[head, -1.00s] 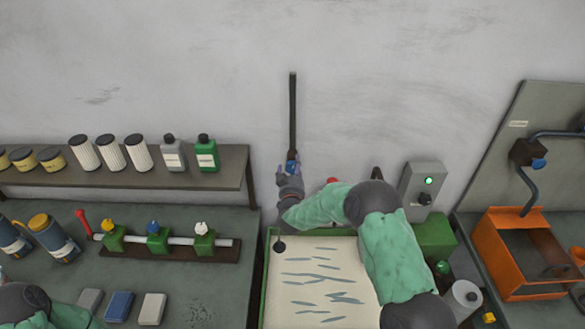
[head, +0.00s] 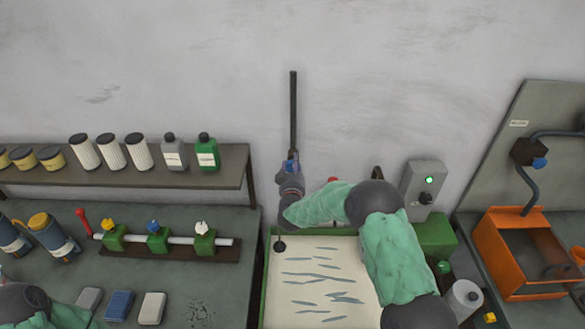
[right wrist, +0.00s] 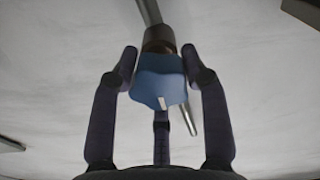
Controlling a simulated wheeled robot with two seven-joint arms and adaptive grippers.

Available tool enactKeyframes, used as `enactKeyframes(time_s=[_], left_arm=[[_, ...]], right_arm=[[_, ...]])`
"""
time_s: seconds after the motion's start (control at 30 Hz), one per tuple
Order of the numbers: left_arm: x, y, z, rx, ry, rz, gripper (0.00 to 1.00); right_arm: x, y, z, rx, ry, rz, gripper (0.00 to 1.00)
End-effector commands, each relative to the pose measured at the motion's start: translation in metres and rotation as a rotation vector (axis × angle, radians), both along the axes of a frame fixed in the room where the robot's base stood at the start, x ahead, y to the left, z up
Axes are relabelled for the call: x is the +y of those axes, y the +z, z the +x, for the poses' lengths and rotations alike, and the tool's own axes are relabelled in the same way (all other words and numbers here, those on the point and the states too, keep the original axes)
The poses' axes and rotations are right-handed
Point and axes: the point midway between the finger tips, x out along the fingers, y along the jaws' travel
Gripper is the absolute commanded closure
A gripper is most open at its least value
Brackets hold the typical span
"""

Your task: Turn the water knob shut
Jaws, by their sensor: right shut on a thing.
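A blue knob (head: 292,156) sits at the lower end of a dark pipe (head: 293,110) on the wall. In the right wrist view the lobed blue knob (right wrist: 158,82), with a short white mark low on its face, lies between the dark fingers. My right gripper (head: 291,168) is shut on this knob. In the right wrist view, a finger stands on each side of the knob and another below it. The head view shows little of the knob behind the gripper. My left arm shows only at the bottom left, and its gripper is out of view.
A green-rimmed tray (head: 266,265) stands below my right arm. A grey switch box (head: 423,183) with a lit green lamp is to the right. A shelf (head: 225,170) with bottles and filters is to the left. An orange box (head: 505,255) stands at far right.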

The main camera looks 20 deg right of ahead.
Motion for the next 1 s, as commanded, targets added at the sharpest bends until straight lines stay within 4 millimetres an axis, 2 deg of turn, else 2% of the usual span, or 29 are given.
enactKeyframes(time_s=[0.03,0.23,0.53,0.57,0.63,0.67,1.0], left_arm=[[0.0,-0.0044,-0.0001,0.0,0.0,0.0,1.0],[0.0,-0.0073,-0.0001,0.0,0.0,0.0,1.0],[0.0,-0.007,-0.0001,0.0,0.0,0.0,1.0],[0.0,-0.007,-0.0001,0.0,0.0,0.0,1.0],[0.0,-0.007,-0.0001,0.0,0.0,0.0,1.0],[0.0,-0.007,-0.0001,0.0,0.0,0.0,1.0],[0.0001,-0.0067,0.0001,0.0,0.0,0.0,1.0]], right_arm=[[0.0016,-0.0162,-0.0039,0.042,0.001,-0.022,0.87],[0.0014,-0.0182,-0.0049,0.092,0.002,-0.11,0.87],[0.0006,-0.0192,-0.0054,0.099,0.0,-0.118,0.87],[0.0004,-0.0192,-0.0054,0.099,0.0,-0.118,0.51],[0.0004,-0.0192,-0.0053,0.099,0.0,-0.118,0.32],[0.0006,-0.0188,-0.0051,0.098,0.002,-0.117,0.28],[0.0004,-0.0098,-0.003,0.08,0.001,-0.122,0.28]])
